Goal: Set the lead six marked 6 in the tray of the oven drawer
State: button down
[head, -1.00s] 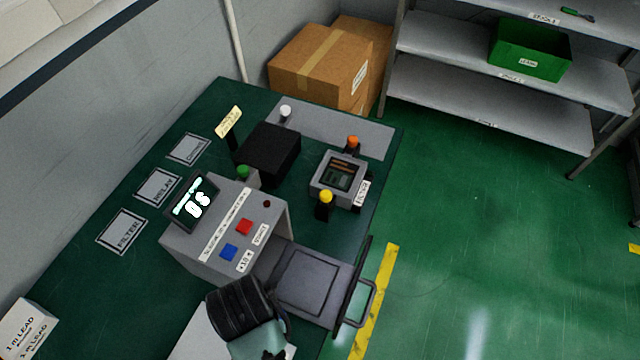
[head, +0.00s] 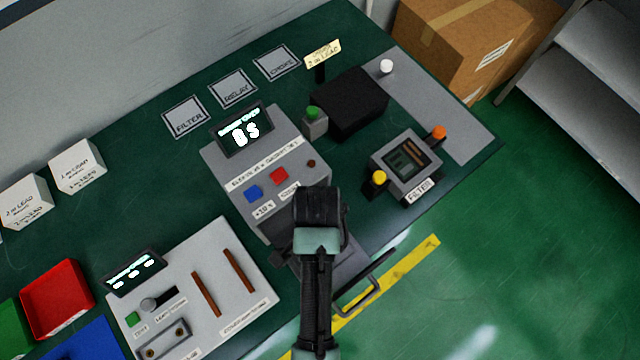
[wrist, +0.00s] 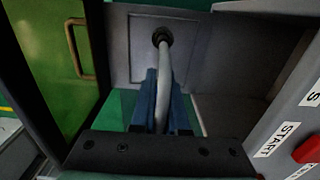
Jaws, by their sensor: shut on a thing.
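The oven (head: 228,180) is a grey box with a lit display, a blue button and a red button. Its drawer is pulled out, and the drawer handle (head: 372,294) shows beside my arm. In the wrist view the drawer tray (wrist: 138,62) is a grey floor with a square outline. My gripper (wrist: 162,84) has blue fingers shut on a pale grey lead (wrist: 165,60) above the tray. The lead's dark round end (wrist: 162,38) appears over or against the tray; contact is unclear. No 6 marking is readable. In the head view my arm hides the fingers and lead.
The drawer's green front (wrist: 58,60) rises at left in the wrist view, and the red start button (wrist: 308,150) is close at right. A filter unit (head: 405,165) and black box (head: 350,103) stand nearby. Lead boxes (head: 77,166) and coloured bins (head: 57,299) are left.

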jog(key=shift+f, duration=2.25)
jog(key=shift+d, duration=0.1)
jog(key=shift+f, duration=0.15)
jog(key=c, duration=0.9)
grip_release()
